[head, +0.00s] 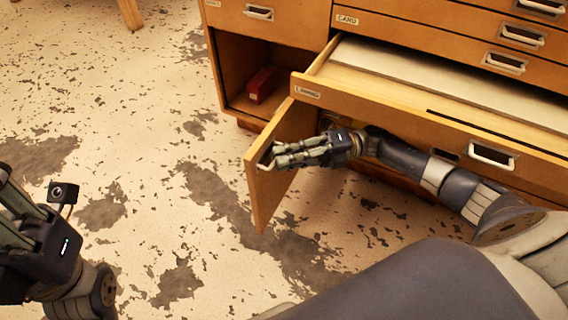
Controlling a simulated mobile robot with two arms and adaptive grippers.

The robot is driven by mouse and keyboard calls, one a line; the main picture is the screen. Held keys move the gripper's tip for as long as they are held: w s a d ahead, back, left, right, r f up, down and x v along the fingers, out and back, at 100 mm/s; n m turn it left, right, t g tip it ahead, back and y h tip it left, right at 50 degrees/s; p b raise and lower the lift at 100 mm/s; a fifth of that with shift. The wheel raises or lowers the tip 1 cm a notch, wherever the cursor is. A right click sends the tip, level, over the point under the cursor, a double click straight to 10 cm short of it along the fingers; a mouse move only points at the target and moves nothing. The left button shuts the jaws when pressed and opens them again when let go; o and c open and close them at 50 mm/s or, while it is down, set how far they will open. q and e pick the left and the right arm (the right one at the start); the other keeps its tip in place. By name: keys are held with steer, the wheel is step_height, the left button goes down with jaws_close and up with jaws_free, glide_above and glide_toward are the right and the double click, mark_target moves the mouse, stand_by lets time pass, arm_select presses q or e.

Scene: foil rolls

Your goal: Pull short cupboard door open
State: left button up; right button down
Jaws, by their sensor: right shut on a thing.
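The short cupboard door (265,202) stands swung well out from the wooden cabinet, below an open drawer. My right gripper (266,157) is shut at the door's handle, on the upper part of the door's face; the fingers hide most of the handle. The opened compartment (238,75) shows behind the door, with a red box (263,84) inside it. My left gripper (10,190) is at the left edge, far from the door, and its fingertips are cut off by the frame.
A wide drawer (400,70) is pulled out above my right forearm, with a light board in it. More closed drawers (520,37) are at upper right. The worn floor (140,130) left of the door is clear. A wooden leg (131,13) shows at the top left.

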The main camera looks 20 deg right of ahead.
steer(key=shift+d, duration=0.15)
steer(key=c, duration=1.8)
jaws_free()
steer(key=shift+o, duration=0.2)
steer(key=d+f, duration=0.1)
steer(key=d, duration=0.6)
steer(key=shift+s+d, duration=0.25)
steer(key=shift+s, duration=0.1)
